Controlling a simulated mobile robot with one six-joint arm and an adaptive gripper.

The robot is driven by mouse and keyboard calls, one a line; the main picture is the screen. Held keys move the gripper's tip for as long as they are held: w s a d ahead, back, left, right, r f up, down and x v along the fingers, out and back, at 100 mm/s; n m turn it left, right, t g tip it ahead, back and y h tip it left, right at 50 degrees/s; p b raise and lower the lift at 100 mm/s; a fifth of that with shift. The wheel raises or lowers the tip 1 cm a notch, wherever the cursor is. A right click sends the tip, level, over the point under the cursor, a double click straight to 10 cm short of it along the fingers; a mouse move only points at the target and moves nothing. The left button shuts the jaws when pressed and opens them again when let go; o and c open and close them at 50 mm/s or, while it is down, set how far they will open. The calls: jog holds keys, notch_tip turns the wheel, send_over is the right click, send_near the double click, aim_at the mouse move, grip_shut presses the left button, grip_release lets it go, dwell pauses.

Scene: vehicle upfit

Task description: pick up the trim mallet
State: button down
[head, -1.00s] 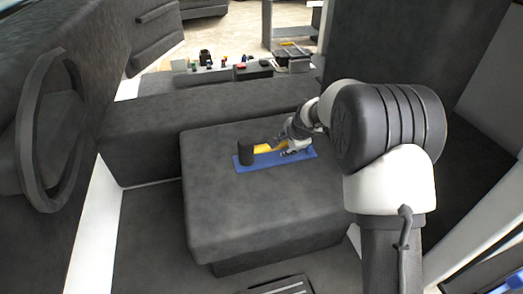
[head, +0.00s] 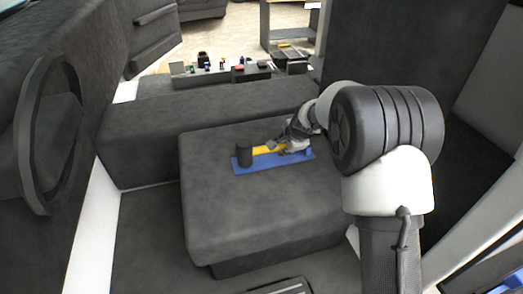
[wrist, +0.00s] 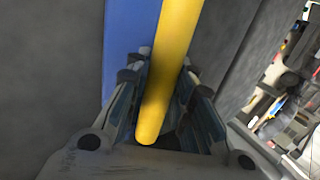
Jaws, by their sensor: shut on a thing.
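The trim mallet has a black head (head: 245,153) and a yellow handle (head: 264,149). It is over a blue mat (head: 251,168) on the grey seat cushion, with its head toward the left. My gripper (head: 284,146) is at the right end of the handle. In the wrist view, the yellow handle (wrist: 171,60) runs between the two fingers of my gripper (wrist: 160,85), which are shut on it. The blue mat (wrist: 121,50) shows beside the handle there. The mallet head is out of the wrist view. I cannot tell whether the mallet still touches the mat.
The grey seat cushion (head: 240,220) is clear around the mat. A steering wheel (head: 35,140) stands at the left. Behind the seat, a ledge (head: 215,79) carries several small items. A dark panel (head: 410,45) rises at the right behind my arm.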

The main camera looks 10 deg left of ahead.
jog(key=shift+r, duration=0.15)
notch_tip(320, 180, up, 20)
jog(key=p, duration=0.4)
jog(key=shift+p, duration=0.35)
jog(key=c, duration=1.9)
grip_release()
grip_shut()
jog(key=shift+c, duration=0.5)
grip_release()
grip_shut()
